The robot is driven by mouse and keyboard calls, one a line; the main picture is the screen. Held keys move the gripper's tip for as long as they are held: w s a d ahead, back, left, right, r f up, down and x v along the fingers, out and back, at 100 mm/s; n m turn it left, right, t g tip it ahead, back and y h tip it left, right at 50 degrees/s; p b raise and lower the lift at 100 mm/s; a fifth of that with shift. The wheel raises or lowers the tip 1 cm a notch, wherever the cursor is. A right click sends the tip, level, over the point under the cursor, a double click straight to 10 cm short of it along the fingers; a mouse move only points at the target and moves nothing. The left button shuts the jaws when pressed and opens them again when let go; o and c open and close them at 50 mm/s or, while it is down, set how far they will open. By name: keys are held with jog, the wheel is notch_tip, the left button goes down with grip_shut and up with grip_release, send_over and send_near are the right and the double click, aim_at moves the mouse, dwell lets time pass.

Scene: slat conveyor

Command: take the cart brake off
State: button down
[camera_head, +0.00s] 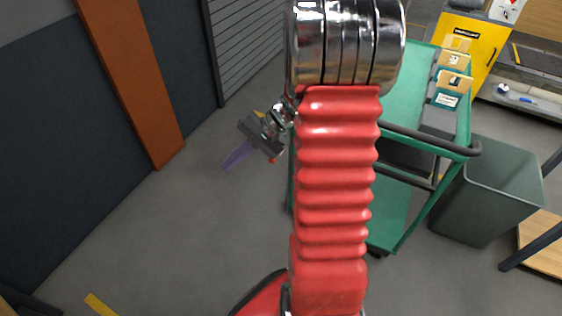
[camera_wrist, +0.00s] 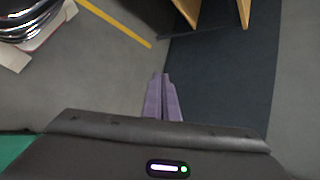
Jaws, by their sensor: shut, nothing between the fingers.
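The green cart (camera_head: 406,88) stands behind and to the right of my red arm in the head view. It has a top deck, a lower shelf and a dark push handle. My arm hides its left part, and I cannot make out the brake. My gripper (camera_head: 226,166) hangs over open floor to the left of the cart, apart from it. In the wrist view its purple fingers (camera_wrist: 164,98) are together with nothing between them. A green patch at the lower left edge of the wrist view may be part of the cart.
A grey-green bin (camera_head: 493,190) stands right of the cart. Small cardboard boxes (camera_head: 453,80) lie on the cart's deck. A yellow cabinet (camera_head: 470,42) is behind. A dark wall with an orange post (camera_head: 130,80) bounds the left. The floor between wall and cart is clear.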

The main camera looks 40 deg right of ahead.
jog(key=d+f+m+t, duration=0.7)
jog(key=d+f, duration=0.5)
jog(key=d, duration=0.5)
jog(key=s+d+f+m+t+h, duration=0.2)
jog(key=s+d+f+m+h, duration=0.1)
jog(key=d+f, duration=0.3)
jog(key=s+d+f+m+t+h, duration=0.2)
jog(key=s+d+f+m+h, duration=0.1)
jog(key=d+f, duration=0.3)
jog(key=shift+f+m+t, duration=0.3)
jog(key=shift+f, duration=0.1)
jog(key=w+a, duration=0.4)
jog(key=w, duration=0.6)
jog(key=shift+w+a+r, duration=0.25)
jog(key=shift+a+r, duration=0.05)
jog(key=shift+r, duration=0.1)
jog(key=shift+s+r, duration=0.1)
